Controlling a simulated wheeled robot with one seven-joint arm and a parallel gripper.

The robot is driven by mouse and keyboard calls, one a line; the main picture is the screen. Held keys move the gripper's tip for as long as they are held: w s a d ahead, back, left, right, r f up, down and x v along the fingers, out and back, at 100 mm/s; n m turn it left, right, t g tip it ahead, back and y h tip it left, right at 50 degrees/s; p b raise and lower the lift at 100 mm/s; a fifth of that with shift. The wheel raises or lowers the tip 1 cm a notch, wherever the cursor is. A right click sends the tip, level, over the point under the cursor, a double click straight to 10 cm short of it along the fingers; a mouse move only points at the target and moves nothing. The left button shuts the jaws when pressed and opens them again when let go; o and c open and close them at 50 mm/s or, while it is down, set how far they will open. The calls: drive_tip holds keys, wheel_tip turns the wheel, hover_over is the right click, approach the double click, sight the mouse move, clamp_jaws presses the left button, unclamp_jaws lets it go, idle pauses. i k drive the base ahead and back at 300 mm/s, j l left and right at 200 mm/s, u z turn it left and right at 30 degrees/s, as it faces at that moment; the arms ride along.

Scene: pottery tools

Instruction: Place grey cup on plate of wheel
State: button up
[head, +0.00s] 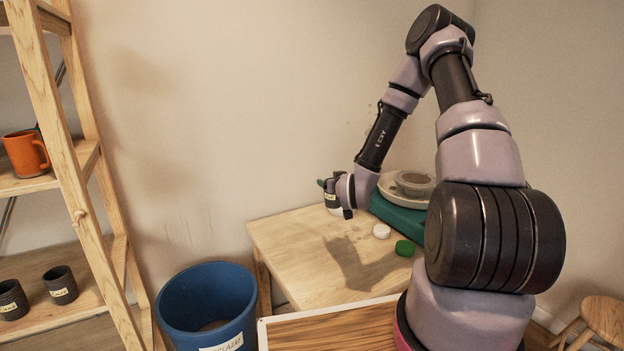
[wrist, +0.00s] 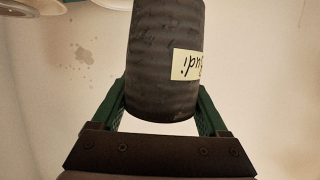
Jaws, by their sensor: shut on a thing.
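The grey cup (wrist: 165,62), dark and ribbed with a pale yellow name label, is between the green fingers of my gripper (wrist: 165,108) in the wrist view. My gripper is shut on it, and the label reads upside down there. In the head view my gripper (head: 331,190) holds the cup (head: 331,199) above the far left part of the wooden table, left of the wheel and apart from it. The wheel (head: 398,214) has a green base and a pale round plate (head: 388,186). A grey round dish-like piece (head: 415,179) is on the plate; my arm hides part of the wheel.
A white lid (head: 381,231) and a green lid (head: 405,248) lie on the wooden table (head: 300,255). A blue bucket (head: 205,300) stands at its left. A shelf at left holds an orange mug (head: 24,153) and two dark cups (head: 60,285). The table's front left is clear.

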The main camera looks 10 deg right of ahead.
sight(416, 178)
drive_tip(key=i+l, duration=0.1)
drive_tip(key=l, duration=0.35)
drive_tip(key=i+l, duration=0.1)
drive_tip(key=l, duration=0.35)
drive_tip(key=i+l, duration=0.1)
drive_tip(key=l, duration=0.35)
drive_tip(key=i+l, duration=0.1)
drive_tip(key=l, duration=0.3)
drive_tip(key=i+l, duration=0.1)
drive_tip(key=l, duration=0.35)
drive_tip(key=i+l, duration=0.1)
drive_tip(key=l, duration=0.35)
